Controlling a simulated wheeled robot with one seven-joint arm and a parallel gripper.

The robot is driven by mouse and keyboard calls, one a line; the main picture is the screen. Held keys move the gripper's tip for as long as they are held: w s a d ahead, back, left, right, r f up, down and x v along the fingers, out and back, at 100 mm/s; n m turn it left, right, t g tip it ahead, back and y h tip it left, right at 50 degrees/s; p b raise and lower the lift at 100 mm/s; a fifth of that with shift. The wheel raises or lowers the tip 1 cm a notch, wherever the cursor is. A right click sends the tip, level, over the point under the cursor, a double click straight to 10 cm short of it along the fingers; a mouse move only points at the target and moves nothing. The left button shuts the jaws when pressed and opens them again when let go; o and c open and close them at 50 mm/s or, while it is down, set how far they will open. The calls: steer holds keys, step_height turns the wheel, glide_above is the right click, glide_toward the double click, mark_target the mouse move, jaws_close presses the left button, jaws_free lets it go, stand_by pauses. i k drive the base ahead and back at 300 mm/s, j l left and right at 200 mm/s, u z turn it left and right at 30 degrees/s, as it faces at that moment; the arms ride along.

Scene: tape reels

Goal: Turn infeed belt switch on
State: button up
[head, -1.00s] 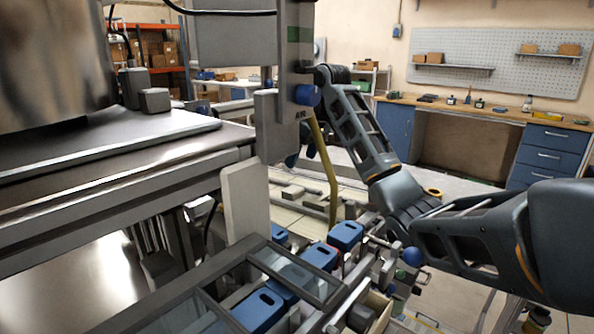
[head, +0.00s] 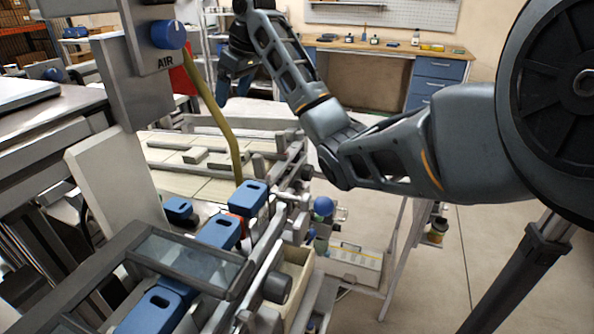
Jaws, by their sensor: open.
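I cannot make out a switch marked as the infeed belt switch. A blue round knob (head: 168,34) sits on a grey post at the upper left, above the label AIR. My gripper (head: 226,86) hangs there, small and dark, right of the post and apart from the blue knob in the picture. It is open, and I see nothing held in it. Its fingertips are hard to make out.
Blue cassettes (head: 248,198) lie along the machine's rail, near a glass-windowed frame (head: 185,258). A yellow hose (head: 222,120) hangs from the post. A blue ball knob (head: 323,206) stands right of the rail. A workbench (head: 390,48) is at the back. Floor is open at right.

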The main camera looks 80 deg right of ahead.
mark_target(298, 186)
steer(key=z, duration=1.15)
